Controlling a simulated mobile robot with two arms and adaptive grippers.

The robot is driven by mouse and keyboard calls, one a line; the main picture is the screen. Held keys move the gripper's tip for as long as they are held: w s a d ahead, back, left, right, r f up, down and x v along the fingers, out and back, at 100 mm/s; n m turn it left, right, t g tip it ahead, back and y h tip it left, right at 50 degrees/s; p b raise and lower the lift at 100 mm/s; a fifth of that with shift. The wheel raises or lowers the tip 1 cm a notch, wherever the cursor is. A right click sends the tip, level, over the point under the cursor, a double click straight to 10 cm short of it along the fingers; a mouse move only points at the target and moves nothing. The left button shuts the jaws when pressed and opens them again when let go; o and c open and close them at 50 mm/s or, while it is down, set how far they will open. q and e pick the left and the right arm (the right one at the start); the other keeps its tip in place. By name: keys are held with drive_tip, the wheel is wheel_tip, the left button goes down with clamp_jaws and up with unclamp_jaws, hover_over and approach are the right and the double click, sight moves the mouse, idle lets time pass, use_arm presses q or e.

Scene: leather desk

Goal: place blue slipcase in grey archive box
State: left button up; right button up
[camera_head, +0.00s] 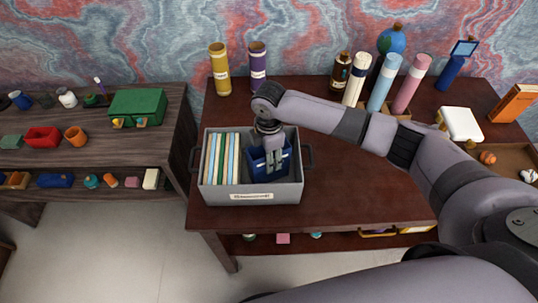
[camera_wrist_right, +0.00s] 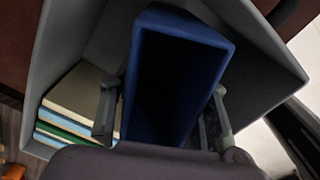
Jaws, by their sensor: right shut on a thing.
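The blue slipcase (camera_head: 257,164) is inside the right part of the grey archive box (camera_head: 252,195), beside a row of files. In the right wrist view the slipcase (camera_wrist_right: 187,40) is an open blue case with its opening facing the camera, and the grey box wall (camera_wrist_right: 62,42) surrounds it. My right gripper (camera_head: 272,160) reaches down into the box and is shut on the slipcase; its fingers (camera_wrist_right: 163,115) are on either side of it. Whether the slipcase touches the box floor is hidden. My left gripper is not in view.
Several upright files (camera_head: 221,160) fill the box's left part. Tubes and bottles (camera_head: 380,82) stand at the back of the dark desk (camera_head: 345,185). A side shelf with a green box (camera_head: 138,106) is at left. The desk right of the box is clear under my arm.

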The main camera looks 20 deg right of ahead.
drive_tip(key=o, duration=1.2)
drive_tip(key=shift+f, duration=0.1)
wheel_tip(320, 180, up, 12)
drive_tip(key=b, duration=0.2)
drive_tip(key=shift+r+b, duration=0.2)
drive_tip(key=shift+b, duration=0.15)
drive_tip(key=shift+f, duration=0.1)
